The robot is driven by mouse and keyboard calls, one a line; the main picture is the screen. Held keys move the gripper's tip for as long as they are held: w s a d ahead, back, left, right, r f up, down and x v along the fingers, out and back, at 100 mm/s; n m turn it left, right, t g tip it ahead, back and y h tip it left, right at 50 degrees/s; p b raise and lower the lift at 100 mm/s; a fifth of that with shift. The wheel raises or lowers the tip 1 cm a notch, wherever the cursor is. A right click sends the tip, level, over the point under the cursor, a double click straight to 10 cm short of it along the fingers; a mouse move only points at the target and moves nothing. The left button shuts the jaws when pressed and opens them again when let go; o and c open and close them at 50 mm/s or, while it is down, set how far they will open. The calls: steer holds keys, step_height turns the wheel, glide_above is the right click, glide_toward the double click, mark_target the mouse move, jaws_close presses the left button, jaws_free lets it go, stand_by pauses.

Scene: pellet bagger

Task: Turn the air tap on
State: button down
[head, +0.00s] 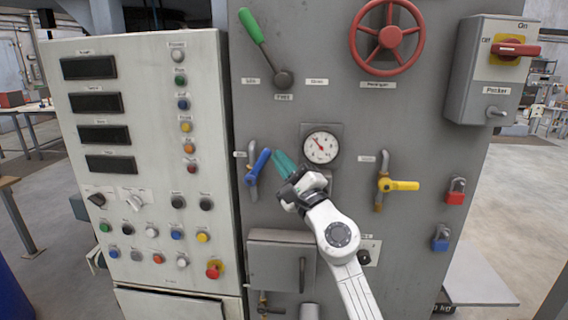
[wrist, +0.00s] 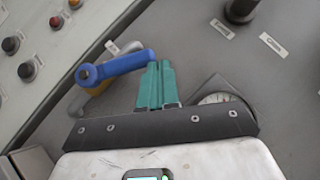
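A tap with a blue lever (head: 257,168) sits on a pipe on the grey panel, left of the gauge; its lever slants up to the right. It also shows in the wrist view (wrist: 115,67), its free end by my fingertips. A second tap with a yellow lever (head: 400,185) is right of the gauge, its lever level. The small labels by both taps are too small to read. My gripper (head: 279,155) has teal fingers that lie together with nothing visible between them. The fingertips (wrist: 159,66) are close beside the blue lever's end; I cannot tell whether they touch.
A round gauge (head: 321,147) is just right of my gripper. A grey box (head: 282,262) juts out below. A green-handled lever (head: 252,27) and a red handwheel (head: 390,38) are above. A button cabinet (head: 215,120) stands at left.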

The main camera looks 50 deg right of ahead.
steer(key=shift+w+a+r+p, duration=0.65)
steer(key=shift+w+r+p, duration=0.05)
steer(key=shift+w+r, duration=0.15)
steer(key=shift+w+a+r+p, duration=0.6)
steer(key=shift+w+r+p, duration=0.05)
steer(key=shift+w+r, duration=0.15)
